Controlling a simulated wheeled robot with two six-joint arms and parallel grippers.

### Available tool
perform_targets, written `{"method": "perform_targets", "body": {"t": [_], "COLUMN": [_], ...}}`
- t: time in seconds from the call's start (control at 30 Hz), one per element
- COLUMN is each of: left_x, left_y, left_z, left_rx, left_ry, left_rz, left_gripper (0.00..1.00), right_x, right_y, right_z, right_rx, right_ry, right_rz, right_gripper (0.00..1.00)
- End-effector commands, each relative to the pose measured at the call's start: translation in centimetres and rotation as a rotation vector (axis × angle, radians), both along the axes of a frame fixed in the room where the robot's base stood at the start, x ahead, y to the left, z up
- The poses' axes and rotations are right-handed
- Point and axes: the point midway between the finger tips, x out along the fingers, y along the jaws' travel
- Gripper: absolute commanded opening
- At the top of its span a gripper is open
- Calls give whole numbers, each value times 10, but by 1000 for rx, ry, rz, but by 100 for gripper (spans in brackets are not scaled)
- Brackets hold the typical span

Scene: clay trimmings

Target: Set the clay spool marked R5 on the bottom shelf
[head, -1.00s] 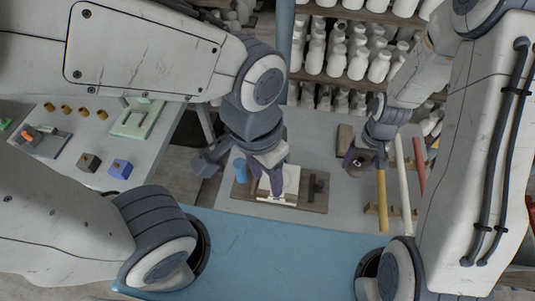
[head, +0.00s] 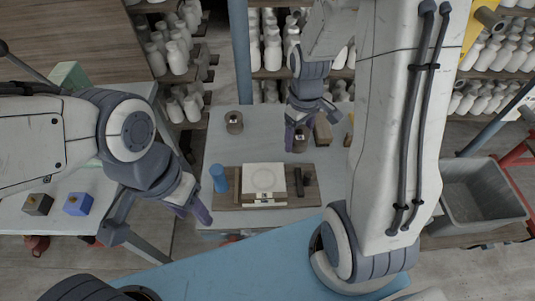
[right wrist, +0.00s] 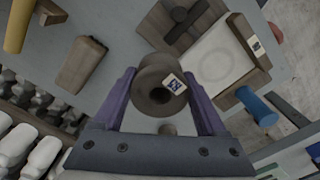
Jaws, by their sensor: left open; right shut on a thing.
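My right gripper (head: 300,130) is shut on a brown clay spool (head: 301,142) over the back of the grey table. In the right wrist view the spool (right wrist: 151,97) sits between the purple fingers, its round end and centre hole facing the camera. Its tilted white label seems to read R5. Another brown spool (head: 234,123) stands on the table further left; I cannot read a mark on it. My left gripper (head: 192,207) is open and empty by the table's front left. Racks of white bottles stand behind; a low shelf (head: 272,74) is partly hidden by the table and my right arm.
A wooden board (head: 229,201) carries a white square slab (head: 263,170), a blue cylinder (head: 219,178) and a dark tool (head: 308,181). A wooden block (head: 323,130) lies beside my right gripper. A grey bin (head: 482,198) stands at the right.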

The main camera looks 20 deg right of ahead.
Motion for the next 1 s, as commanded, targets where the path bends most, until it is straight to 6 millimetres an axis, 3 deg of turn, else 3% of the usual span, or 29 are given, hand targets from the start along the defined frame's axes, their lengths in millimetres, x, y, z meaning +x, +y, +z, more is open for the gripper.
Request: {"method": "perform_targets", "body": {"t": [0.4,0.6,0.83,1.0], "left_x": [0,0,0,0], "left_y": [0,0,0,0], "left_z": [14,15,20,20], "left_rx": [-1,-1,-1,0], "left_ry": [-1,-1,-1,0], "left_rz": [0,0,0,0], "left_gripper": [50,50,50,50], "right_x": [61,69,69,70], "right_y": [65,73,73,73], "right_z": [-51,-62,-94,-99], "right_rx": [0,0,0,1], "right_ry": [1,1,2,-2], "right_rz": [3,0,0,0], "right_gripper": [1,1,1,1]}}
